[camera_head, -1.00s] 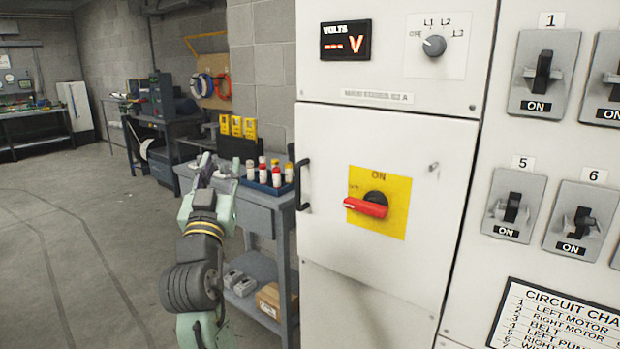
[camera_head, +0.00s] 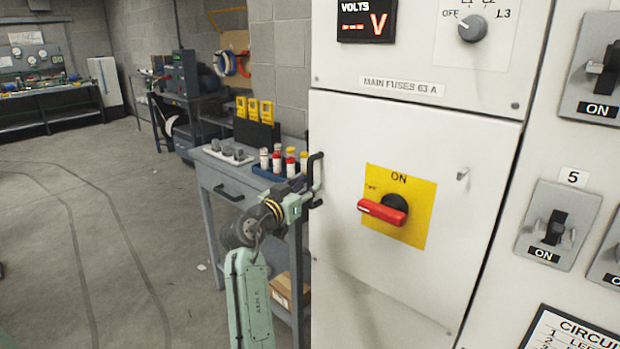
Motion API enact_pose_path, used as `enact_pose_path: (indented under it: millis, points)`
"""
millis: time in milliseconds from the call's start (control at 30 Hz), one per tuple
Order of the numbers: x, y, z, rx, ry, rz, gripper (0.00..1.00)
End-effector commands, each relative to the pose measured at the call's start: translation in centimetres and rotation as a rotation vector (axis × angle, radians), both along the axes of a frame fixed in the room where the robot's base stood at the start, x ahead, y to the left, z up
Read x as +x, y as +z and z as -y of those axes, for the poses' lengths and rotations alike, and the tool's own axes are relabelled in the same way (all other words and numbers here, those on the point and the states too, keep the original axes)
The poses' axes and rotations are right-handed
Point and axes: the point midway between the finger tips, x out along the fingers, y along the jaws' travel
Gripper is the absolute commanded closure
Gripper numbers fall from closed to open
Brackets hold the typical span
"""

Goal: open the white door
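A grey workbench (camera_head: 220,190) with bottles in a blue tray (camera_head: 268,174) and yellow meters (camera_head: 253,110) stands left of the cabinet, close behind my arm. Breaker switches (camera_head: 556,228) sit on the panel to the right. The floor (camera_head: 120,240) at left is clear.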

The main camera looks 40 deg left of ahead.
Motion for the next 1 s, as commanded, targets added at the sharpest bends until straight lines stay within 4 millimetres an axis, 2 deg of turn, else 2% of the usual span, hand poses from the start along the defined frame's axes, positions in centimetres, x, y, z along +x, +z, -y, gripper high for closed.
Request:
enact_pose_path:
  millis: [100, 200, 500, 1000]
  points:
    - [1.4, 0.2, -0.1, 0.000, -0.002, 0.001, 0.65]
    - [2.0, 0.1, -0.2, -0.001, -0.001, 0.000, 0.65]
    - [2.2, 0.0, -0.2, 0.000, 0.000, 0.001, 0.65]
    - [2.2, 0.0, -0.3, 0.000, 0.001, 0.001, 0.98]
